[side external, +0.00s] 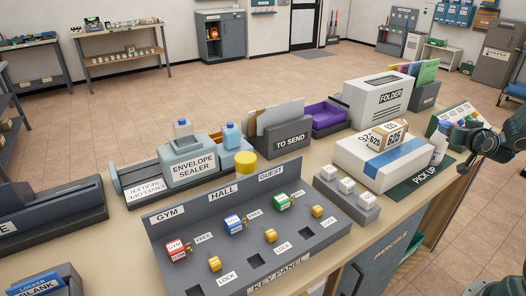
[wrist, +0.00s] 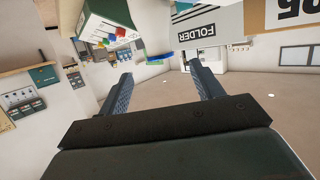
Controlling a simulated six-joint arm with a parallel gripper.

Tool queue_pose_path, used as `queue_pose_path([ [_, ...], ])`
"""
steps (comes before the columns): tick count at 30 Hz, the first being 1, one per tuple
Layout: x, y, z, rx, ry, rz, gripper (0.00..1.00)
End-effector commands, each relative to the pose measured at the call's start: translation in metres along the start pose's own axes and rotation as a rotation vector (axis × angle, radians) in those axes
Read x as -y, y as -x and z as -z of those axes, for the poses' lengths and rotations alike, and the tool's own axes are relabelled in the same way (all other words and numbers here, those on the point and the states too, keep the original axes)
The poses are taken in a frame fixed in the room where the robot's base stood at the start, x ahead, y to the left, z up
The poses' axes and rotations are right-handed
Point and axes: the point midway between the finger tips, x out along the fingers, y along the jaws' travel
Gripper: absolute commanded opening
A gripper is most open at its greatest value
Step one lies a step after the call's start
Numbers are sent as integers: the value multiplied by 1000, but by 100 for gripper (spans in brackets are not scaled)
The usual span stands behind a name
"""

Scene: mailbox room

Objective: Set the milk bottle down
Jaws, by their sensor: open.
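I do not make out the bottle in the wrist view.
A dark green PICK UP mat (side external: 428,178) lies under the parcel's right side. A small brown box (side external: 388,134) sits on the parcel. The key panel (side external: 250,235) fills the front.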

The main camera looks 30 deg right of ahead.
Motion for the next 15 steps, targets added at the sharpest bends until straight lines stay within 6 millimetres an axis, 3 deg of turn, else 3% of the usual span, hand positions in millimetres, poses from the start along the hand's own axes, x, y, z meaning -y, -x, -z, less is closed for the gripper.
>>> queue_pose_path([
  [9, 0, -41, 0, 0, 0, 1, 66],
  [15, 0, -54, 0, 0, 1, 1, 66],
])
